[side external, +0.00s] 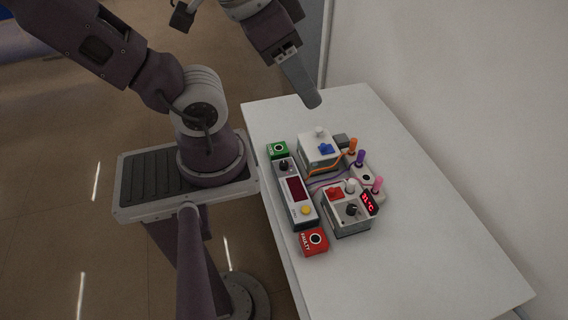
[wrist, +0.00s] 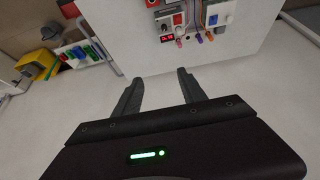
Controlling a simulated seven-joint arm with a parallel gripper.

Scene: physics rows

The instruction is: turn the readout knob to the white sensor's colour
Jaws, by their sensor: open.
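A white box (side external: 346,226) carries a red block, a black knob (side external: 352,210), a white knob-like piece (side external: 350,186) and a lit red °C display (side external: 369,202). A long box (side external: 299,207) has a dark red window, another black knob (side external: 284,165) and a yellow button. I cannot tell which knob is the readout knob, or which piece is the white sensor. Orange (side external: 352,146), purple (side external: 360,158) and pink (side external: 377,184) handles stand at the right. My gripper (side external: 312,101) is above the table beyond the devices. In the wrist view its fingers (wrist: 158,75) are apart and empty.
Another white box (side external: 319,158) has a blue block and a white piece on top. A green box (side external: 278,149) and a red FAULTY box (side external: 314,241), each with a round hole, flank the long box. Cables run between devices. The table (side external: 440,255) is clear at front right.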

